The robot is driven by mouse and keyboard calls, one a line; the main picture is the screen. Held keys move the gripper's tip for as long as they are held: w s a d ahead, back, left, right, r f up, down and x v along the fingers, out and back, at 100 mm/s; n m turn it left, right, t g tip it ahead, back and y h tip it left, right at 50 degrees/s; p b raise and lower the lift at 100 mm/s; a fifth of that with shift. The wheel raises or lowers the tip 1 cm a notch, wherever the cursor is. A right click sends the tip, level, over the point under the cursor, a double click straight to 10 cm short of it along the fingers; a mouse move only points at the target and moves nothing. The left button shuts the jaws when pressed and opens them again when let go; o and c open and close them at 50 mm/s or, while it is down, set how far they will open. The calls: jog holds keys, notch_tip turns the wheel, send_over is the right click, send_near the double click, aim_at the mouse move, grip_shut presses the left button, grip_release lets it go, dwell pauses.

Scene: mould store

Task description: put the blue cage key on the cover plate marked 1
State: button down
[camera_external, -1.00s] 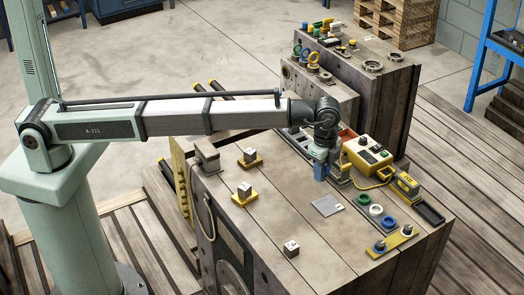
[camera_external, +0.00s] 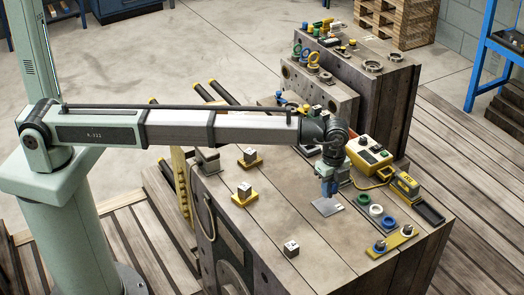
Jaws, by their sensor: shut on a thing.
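My gripper (camera_external: 329,183) points down over the mould block's top, right of the middle. It is shut on a small blue thing, which I take for the blue cage key (camera_external: 328,189); the fingers hide part of it. A flat grey plate (camera_external: 325,208) lies just below and in front of the gripper, with a small pale mark at its right edge. The mark is too small to read. Small pale blocks with dark marks stand on yellow bases, one at the back (camera_external: 249,155) and one farther left (camera_external: 244,190). Another marked block (camera_external: 291,249) stands at the front.
Blue, white and green rings (camera_external: 376,211) lie right of the grey plate. A yellow strip with two knobs (camera_external: 392,243) is at the front right. A yellow control box (camera_external: 369,154) and a dark tray (camera_external: 430,212) stand at the right. The block top's front left is mostly clear.

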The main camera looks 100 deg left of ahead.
jog(key=shift+f, duration=1.65)
jog(key=shift+f, duration=0.1)
jog(key=c, duration=1)
grip_release()
notch_tip(320, 180, up, 12)
jog(key=shift+r, duration=0.15)
